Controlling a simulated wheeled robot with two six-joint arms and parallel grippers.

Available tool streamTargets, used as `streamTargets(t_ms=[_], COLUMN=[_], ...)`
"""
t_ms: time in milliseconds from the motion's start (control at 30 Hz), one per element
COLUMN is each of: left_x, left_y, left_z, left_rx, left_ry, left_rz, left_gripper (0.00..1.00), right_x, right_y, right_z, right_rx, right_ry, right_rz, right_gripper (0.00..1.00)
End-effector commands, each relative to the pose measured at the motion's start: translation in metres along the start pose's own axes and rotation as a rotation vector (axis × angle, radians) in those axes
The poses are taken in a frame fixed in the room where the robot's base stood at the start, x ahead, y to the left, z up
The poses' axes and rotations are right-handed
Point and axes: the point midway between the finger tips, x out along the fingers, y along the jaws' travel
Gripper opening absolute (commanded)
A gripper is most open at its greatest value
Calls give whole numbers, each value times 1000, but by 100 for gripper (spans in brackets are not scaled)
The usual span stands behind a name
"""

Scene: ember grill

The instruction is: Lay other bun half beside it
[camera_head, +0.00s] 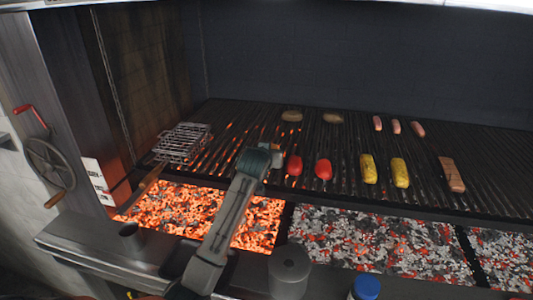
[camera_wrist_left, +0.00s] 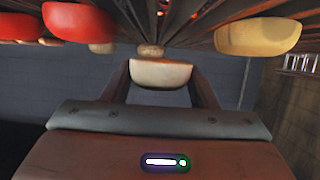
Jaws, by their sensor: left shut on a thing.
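My left gripper (camera_head: 272,156) is over the grill's near left part, just left of the red peppers. It is shut on a pale cream bun half (camera_wrist_left: 161,73), which sits between the two fingers in the left wrist view. In the head view the gripper mostly hides this bun half. Two round brown-tan pieces lie side by side at the back of the grate, a left one (camera_head: 292,117) and a right one (camera_head: 333,118); I cannot tell whether they are bun halves or patties. A small tan round piece (camera_wrist_left: 151,50) shows beyond the held bun half. My right gripper is not in view.
Two red peppers (camera_head: 323,169), two yellow corn pieces (camera_head: 369,169), several sausages (camera_head: 396,127) and a brown slab (camera_head: 451,174) lie on the grate (camera_head: 430,150). A wire basket (camera_head: 183,143) is at left. Glowing coals (camera_head: 180,210) lie below in front. A blue-capped container (camera_head: 366,288) stands near.

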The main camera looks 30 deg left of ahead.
Motion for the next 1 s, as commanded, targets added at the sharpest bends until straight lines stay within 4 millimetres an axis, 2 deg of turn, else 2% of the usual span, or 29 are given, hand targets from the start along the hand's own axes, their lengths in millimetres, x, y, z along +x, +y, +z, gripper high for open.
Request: streamTargets(t_ms=[100, 200, 300, 533, 900, 933, 967, 1000], left_x=[18, 25, 29, 39, 41, 41, 41, 41], left_y=[-6, -9, -10, -9, -9, -9, -9, -9], left_z=[-7, -8, -4, 22, 28, 28, 27, 27], left_rx=[0, 0, 0, 0, 0, 0, 0, 0], left_ry=[-2, -1, -2, -2, 0, 0, 0, 0], left_rz=[0, 0, 0, 1, 1, 1, 1, 1], left_gripper=[31, 31, 31, 31, 31, 55, 61, 62], right_x=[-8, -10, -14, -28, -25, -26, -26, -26], right_y=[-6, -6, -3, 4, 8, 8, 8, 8], right_z=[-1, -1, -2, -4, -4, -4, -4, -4], right_rx=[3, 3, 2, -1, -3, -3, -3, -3], right_ry=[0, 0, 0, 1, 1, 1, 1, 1], right_rz=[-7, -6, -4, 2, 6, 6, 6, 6], right_gripper=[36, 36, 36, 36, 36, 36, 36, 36])
